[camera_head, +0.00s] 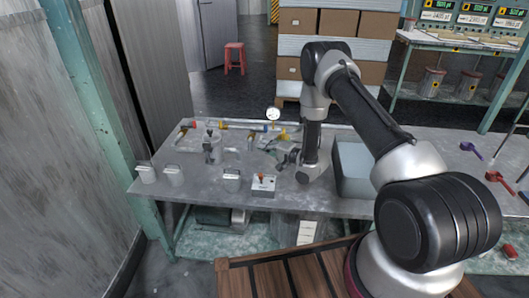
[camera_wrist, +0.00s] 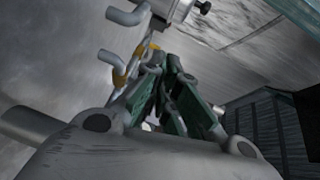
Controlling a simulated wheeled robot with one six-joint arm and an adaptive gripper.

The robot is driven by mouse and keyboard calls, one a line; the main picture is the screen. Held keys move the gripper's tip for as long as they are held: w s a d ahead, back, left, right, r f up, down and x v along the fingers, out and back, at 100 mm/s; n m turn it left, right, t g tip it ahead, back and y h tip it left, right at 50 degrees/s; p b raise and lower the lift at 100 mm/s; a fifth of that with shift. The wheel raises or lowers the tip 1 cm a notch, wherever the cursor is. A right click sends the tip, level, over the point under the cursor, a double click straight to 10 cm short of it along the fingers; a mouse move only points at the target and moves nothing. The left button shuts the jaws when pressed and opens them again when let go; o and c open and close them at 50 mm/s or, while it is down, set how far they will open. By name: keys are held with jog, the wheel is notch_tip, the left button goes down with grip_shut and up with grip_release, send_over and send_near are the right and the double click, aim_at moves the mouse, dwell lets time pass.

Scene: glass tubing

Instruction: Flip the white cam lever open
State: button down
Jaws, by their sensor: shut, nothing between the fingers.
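My gripper (camera_head: 287,158) is low over the middle of the workbench, left of the grey bin, with its fingers together and empty. The wrist view shows its dark green fingers (camera_wrist: 166,88) close together. Small white fittings with handles stand on the bench: one at the left (camera_head: 146,175), one beside it (camera_head: 174,177) and one near the front edge (camera_head: 231,174). I cannot tell which, if any, is the white cam lever. In the wrist view, bent grey tubing (camera_wrist: 122,68) with yellow bands lies just beyond the fingers.
A grey bin (camera_head: 352,168) stands at the right. A black knob (camera_wrist: 203,6) shows at the top of the wrist view.

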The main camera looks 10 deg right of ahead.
notch_tip(320, 180, up, 7)
jog(key=shift+f, duration=0.1)
dwell(0.4)
